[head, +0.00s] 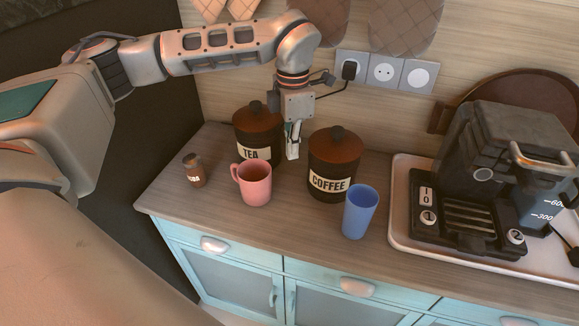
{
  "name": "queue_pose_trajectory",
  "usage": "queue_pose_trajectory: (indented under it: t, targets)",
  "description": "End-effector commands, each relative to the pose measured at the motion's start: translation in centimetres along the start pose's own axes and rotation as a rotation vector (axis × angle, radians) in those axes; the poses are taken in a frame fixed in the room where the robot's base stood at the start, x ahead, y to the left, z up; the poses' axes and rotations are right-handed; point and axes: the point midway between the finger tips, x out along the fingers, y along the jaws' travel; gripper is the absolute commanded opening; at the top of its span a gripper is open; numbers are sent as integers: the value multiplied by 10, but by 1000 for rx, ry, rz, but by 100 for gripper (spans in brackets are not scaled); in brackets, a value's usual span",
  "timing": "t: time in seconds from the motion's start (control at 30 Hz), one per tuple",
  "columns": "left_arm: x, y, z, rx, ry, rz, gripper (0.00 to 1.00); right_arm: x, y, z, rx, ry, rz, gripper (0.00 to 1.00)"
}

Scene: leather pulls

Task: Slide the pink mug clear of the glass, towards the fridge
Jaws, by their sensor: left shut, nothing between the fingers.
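The pink mug (255,186) stands upright on the wooden counter, its handle to the left. The blue glass (361,212) stands upright to its right near the front edge, with a clear gap between them. My left gripper (293,152) points down between the tea and coffee canisters, behind and to the right of the mug. It is shut and empty, apart from the mug. A tall dark surface rises left of the counter; I cannot tell whether it is the fridge. My right gripper is not in view.
The tea canister (250,125) stands behind the mug and the coffee canister (333,160) right of my gripper. A small brown shaker (195,170) stands left of the mug. A coffee machine sits on a white tray (403,214) at right.

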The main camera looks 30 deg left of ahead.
Motion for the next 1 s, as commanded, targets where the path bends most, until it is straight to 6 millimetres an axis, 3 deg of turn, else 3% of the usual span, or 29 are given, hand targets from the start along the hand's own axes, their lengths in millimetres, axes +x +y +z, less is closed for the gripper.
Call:
queue_pose_trajectory:
  t: [0.27, 0.43, 0.7, 0.8, 1.0]
  targets:
    - [21, -1, -1, 1, 3, -4, 0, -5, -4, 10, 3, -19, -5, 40]
    - [54, -2, -1, 1, 4, -6, 0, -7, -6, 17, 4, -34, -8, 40]
    - [104, -2, -1, 0, 2, -4, 0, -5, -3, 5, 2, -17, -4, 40]
    - [99, 0, -19, -1, 0, -2, 0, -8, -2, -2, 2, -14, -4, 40]
    - [100, 0, -37, 0, 0, -2, 0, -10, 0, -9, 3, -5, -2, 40]
